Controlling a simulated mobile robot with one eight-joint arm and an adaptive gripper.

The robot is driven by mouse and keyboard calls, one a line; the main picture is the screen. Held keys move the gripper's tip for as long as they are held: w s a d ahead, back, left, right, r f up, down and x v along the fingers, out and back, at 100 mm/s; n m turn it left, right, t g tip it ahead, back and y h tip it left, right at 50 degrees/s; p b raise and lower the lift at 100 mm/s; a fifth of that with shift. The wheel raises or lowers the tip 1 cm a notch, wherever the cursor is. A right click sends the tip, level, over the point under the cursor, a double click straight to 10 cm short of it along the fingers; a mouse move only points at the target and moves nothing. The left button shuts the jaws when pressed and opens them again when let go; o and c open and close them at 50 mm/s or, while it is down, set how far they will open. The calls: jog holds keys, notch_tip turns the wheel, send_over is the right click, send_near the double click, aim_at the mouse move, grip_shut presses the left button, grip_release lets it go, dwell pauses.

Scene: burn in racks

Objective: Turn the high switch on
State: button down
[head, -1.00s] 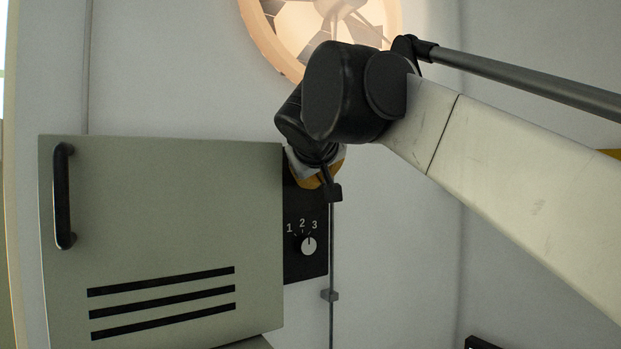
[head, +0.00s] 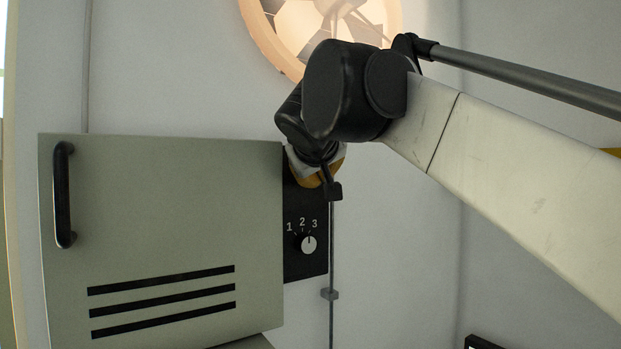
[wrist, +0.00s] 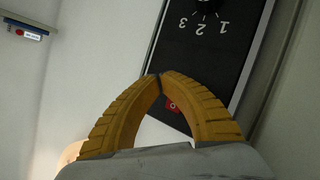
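The black control panel (head: 292,260) is on the right side of a grey-green cabinet; it also shows in the wrist view (wrist: 215,65). A small red switch (wrist: 172,105) shows on the panel in the wrist view, framed between my curved yellow fingers. My gripper (wrist: 160,76) is in front of the panel with its fingertips together, and I see nothing held between them. I cannot tell whether the fingers touch the panel. In the head view my wrist hides the panel's upper part, so the switch is not visible there and its position cannot be read.
A round knob (head: 308,245) marked 1, 2, 3 is lower on the panel. The cabinet door (head: 165,215) has a black handle (head: 62,195) and dark slots. A lit round fan (head: 300,25) is above. A thin vertical pipe (head: 331,270) runs right of the panel.

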jog(key=shift+w+a, duration=0.1)
jog(key=shift+w, duration=0.05)
jog(key=shift+w+a+p, duration=0.15)
jog(key=shift+w+p, duration=0.05)
jog(key=shift+p, duration=0.1)
jog(key=shift+w+a+f, duration=0.1)
jog(key=shift+w, duration=0.2)
dwell(1.2)
jog(key=shift+s, duration=0.65)
jog(key=shift+w+d, duration=0.1)
jog(key=shift+d, duration=0.1)
jog(key=shift+s+d+r, duration=0.1)
jog(key=shift+s+d, duration=0.35)
jog(key=shift+s, duration=0.25)
jog(key=shift+s+d+r, duration=0.15)
jog(key=shift+s+d, duration=0.3)
jog(key=shift+s, duration=0.3)
jog(key=shift+s+d+r, duration=0.1)
jog(key=shift+s+d, duration=0.35)
jog(key=shift+s, duration=0.25)
jog(key=shift+w, duration=0.1)
